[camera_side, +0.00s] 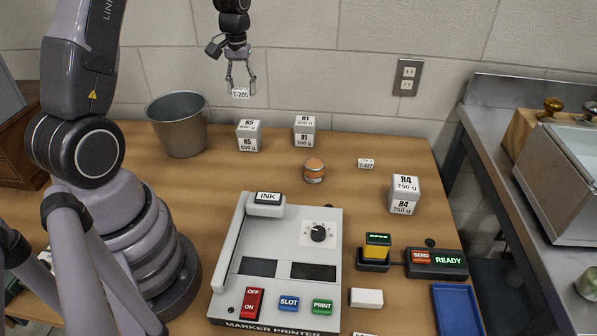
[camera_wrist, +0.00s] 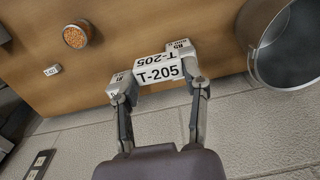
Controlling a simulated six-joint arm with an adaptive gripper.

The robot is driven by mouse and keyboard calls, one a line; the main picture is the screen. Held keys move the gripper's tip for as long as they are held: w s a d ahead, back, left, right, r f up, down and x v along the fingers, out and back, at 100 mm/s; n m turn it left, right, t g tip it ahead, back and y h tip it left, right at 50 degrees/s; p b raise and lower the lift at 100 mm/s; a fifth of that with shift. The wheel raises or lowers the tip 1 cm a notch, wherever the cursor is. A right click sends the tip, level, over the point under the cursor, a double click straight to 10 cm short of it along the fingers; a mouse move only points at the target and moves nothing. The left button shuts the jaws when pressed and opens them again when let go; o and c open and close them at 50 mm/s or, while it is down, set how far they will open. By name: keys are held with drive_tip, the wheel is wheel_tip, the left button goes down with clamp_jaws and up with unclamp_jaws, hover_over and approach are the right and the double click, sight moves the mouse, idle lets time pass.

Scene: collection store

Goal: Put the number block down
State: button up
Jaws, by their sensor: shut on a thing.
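The number block (camera_side: 240,93) is a small white block marked T-205. My gripper (camera_side: 240,84) is shut on it and holds it in the air, above the back of the table near the wall. In the wrist view the block (camera_wrist: 159,70) sits between the two fingertips of my gripper (camera_wrist: 158,82), its T-205 label showing on two faces. A second white block marked T-427 (camera_side: 366,163) lies on the table to the right; it also shows in the wrist view (camera_wrist: 51,70).
A metal bucket (camera_side: 178,126) stands at the back left. Weight blocks R5 (camera_side: 248,136), R1 (camera_side: 304,131) and R4 (camera_side: 403,194) stand on the table (camera_side: 345,145). An orange-filled jar (camera_side: 314,171) is mid-table. The marker printer (camera_side: 275,260) fills the front; a blue tray (camera_side: 457,310) lies front right.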

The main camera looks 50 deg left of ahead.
drive_tip(key=s+a+n, duration=0.3)
drive_tip(key=s+a, duration=0.2)
drive_tip(key=a, duration=0.7)
drive_tip(key=s+a+n, duration=0.2)
drive_tip(key=s+a, duration=0.4)
drive_tip(key=a, duration=0.6)
drive_tip(key=f, duration=1.6)
drive_tip(key=shift+w+f, duration=0.25)
drive_tip(key=shift+w, duration=0.1)
drive_tip(key=shift+f, duration=2.3)
drive_tip(key=shift+f, duration=0.15)
drive_tip(key=o, duration=0.7)
